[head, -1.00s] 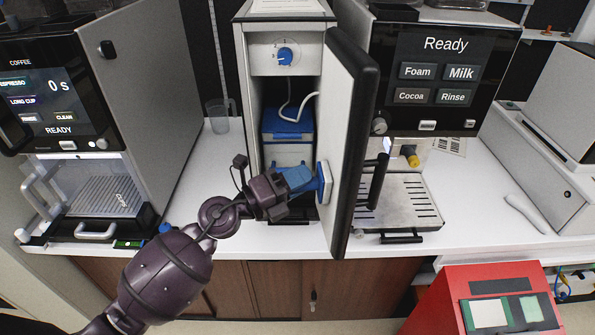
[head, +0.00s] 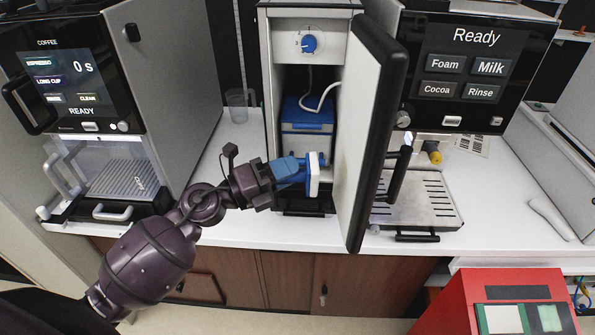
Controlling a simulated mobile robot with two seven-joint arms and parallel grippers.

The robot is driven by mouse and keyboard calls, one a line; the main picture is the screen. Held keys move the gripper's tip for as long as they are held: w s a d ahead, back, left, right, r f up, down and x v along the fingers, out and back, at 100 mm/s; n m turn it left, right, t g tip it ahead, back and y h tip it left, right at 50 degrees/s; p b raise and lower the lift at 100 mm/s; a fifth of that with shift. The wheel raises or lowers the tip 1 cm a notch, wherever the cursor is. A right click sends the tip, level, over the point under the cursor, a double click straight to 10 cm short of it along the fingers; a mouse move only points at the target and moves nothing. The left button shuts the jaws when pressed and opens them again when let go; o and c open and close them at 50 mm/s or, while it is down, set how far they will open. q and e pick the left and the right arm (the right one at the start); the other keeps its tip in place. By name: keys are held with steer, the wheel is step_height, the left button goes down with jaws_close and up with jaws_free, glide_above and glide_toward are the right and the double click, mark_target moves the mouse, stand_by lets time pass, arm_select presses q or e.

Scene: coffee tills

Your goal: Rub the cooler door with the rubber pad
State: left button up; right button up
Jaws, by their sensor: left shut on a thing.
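The cooler door (head: 367,125) stands open, its pale inner face turned left and its dark edge and handle at right. My left gripper (head: 299,170), with blue fingers, is shut on the rubber pad (head: 313,174). The pad has a white face and a blue back and handle. It is upright in front of the cooler opening, left of the door's inner face, with a small gap showing between them. My right gripper is out of view.
The open cooler (head: 310,75) holds a blue-lidded container (head: 306,118) with a white hose. A coffee machine (head: 90,75) stands left and another machine (head: 470,70) right, with a drip tray (head: 420,205). A clear jug (head: 237,105) stands behind. A red box (head: 450,305) is at lower right.

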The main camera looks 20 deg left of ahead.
arm_select(q)
steer(key=shift+a, duration=0.1)
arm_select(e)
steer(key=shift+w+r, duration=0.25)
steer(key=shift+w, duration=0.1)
arm_select(q)
steer(key=shift+a, duration=0.1)
steer(key=shift+s+a+b, duration=0.35)
steer(key=shift+a, duration=0.35)
steer(key=shift+s+a, duration=0.25)
steer(key=shift+a, duration=0.35)
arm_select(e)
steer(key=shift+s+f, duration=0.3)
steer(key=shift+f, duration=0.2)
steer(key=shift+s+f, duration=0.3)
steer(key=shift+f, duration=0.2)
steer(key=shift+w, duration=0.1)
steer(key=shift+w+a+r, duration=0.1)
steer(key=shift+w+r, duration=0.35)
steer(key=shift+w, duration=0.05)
arm_select(q)
steer(key=shift+d+r, duration=0.1)
steer(key=shift+d, duration=0.05)
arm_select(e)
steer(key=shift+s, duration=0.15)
